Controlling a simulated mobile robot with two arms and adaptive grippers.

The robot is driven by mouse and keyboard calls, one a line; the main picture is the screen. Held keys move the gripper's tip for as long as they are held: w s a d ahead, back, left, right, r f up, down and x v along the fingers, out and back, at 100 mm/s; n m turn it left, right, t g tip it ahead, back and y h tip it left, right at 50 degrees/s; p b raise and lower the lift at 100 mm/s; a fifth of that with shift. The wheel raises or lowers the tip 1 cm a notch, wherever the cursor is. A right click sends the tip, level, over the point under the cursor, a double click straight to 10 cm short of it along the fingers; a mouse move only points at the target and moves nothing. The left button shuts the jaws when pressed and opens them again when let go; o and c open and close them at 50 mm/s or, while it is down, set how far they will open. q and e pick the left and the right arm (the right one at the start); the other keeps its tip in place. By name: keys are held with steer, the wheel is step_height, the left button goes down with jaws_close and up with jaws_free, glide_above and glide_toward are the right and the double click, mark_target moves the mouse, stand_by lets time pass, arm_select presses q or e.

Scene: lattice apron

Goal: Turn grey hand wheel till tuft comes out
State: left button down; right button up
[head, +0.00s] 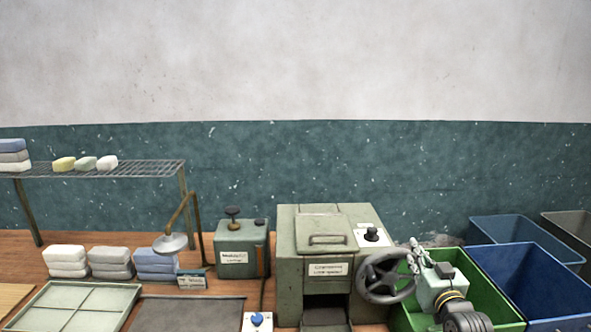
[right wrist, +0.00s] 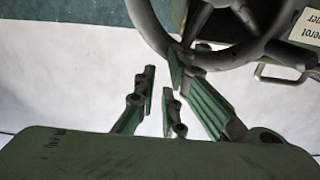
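The grey hand wheel (head: 386,275) is on the right side of a grey-green machine (head: 290,262). It also shows at the top of the right wrist view (right wrist: 238,55). My right gripper (head: 416,252) is at the wheel's upper right rim in the head view. In the right wrist view its fingers (right wrist: 163,85) are spread apart with nothing between them. One fingertip overlaps the rim in the picture; I cannot tell whether it touches. The machine's dark lower front opening (head: 326,302) shows no tuft. My left gripper is out of view.
A green bin (head: 493,301) stands under my right arm, with blue bins (head: 540,290) to its right. A switch box with a blue button (head: 257,321) is left of the opening. A smaller green box (head: 240,250), folded cloths (head: 111,263) and a divided tray (head: 75,305) are further left.

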steer(key=o, duration=0.5)
steer(key=s+p, duration=0.5)
steer(key=s, duration=0.3)
steer(key=shift+d, duration=0.15)
stand_by(0.6)
